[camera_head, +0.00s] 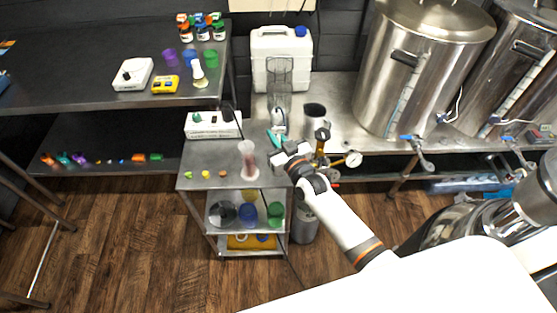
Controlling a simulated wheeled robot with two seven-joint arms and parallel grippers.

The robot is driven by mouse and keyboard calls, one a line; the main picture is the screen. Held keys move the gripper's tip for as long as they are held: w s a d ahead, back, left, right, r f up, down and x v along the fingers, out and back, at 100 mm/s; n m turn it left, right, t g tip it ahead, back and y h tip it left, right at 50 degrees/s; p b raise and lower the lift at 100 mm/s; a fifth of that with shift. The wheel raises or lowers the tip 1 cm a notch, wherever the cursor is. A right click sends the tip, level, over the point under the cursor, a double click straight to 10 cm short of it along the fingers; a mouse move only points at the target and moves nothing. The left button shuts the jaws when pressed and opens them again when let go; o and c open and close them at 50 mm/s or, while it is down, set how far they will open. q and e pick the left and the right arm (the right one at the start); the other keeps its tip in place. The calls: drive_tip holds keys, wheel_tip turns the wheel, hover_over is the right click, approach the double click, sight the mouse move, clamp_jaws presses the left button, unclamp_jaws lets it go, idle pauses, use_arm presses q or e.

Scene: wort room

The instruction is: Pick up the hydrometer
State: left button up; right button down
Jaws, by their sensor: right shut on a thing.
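My right gripper (279,157) comes in from the lower right and is over the right edge of the small steel cart's top (208,181). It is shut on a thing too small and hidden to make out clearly. A slim teal thing (272,137) shows just behind the jaws; I cannot tell if it is held. A clear jar with reddish liquid (249,163) stands upright on the cart, just left of the jaws. I cannot make out the hydrometer for certain. My left gripper is not in view.
A brass valve with a gauge (353,158) is close right of my gripper. A tall clear container (279,83), a white canister (283,62) and steel kettles (419,75) stand behind.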

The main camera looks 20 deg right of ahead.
wheel_tip(320, 180, up, 10)
idle(0.6)
